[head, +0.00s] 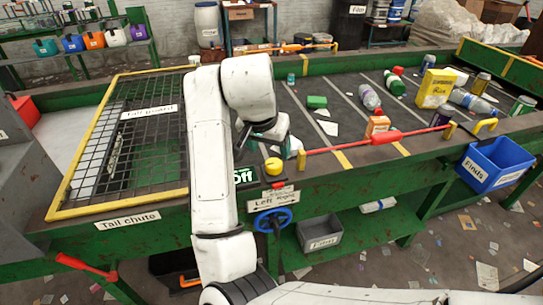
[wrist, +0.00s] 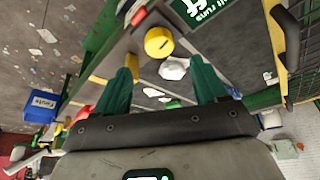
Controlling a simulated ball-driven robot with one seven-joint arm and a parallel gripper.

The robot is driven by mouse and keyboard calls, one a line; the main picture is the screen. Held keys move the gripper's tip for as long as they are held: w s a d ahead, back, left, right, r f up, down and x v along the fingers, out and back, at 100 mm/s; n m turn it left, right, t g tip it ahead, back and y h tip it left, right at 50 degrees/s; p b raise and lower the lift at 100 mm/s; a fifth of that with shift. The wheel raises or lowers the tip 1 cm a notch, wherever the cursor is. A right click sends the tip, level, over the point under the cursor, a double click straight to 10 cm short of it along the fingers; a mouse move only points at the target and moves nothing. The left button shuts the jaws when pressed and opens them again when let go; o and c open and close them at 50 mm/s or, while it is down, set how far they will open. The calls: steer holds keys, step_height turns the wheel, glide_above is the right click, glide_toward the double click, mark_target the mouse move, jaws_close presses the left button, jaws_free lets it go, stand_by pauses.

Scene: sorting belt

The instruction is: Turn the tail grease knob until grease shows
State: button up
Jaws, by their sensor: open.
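A round yellow knob (head: 273,166) sits on the belt's near edge beside a green sign ending in "Off"; it also shows in the wrist view (wrist: 158,42). A blue handwheel (head: 273,220) is on the green frame below it, under a label starting "Left". I cannot tell which part is the tail grease knob, and I see no grease. My gripper (head: 268,138) hangs above the belt edge near the yellow knob. In the wrist view its green fingers (wrist: 165,70) are apart, with nothing held. A small white piece (wrist: 173,68) shows beyond and between them.
A yellow-framed mesh guard (head: 122,115) covers the belt's left end, above a "Tail chute" label (head: 127,220). A red bar (head: 350,143) runs along the near edge. Bottles and boxes lie on the belt (head: 345,110). A blue bin (head: 495,163) hangs at right; a grey bin (head: 320,233) sits below.

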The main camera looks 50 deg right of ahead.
steer(key=shift+v, duration=1.7)
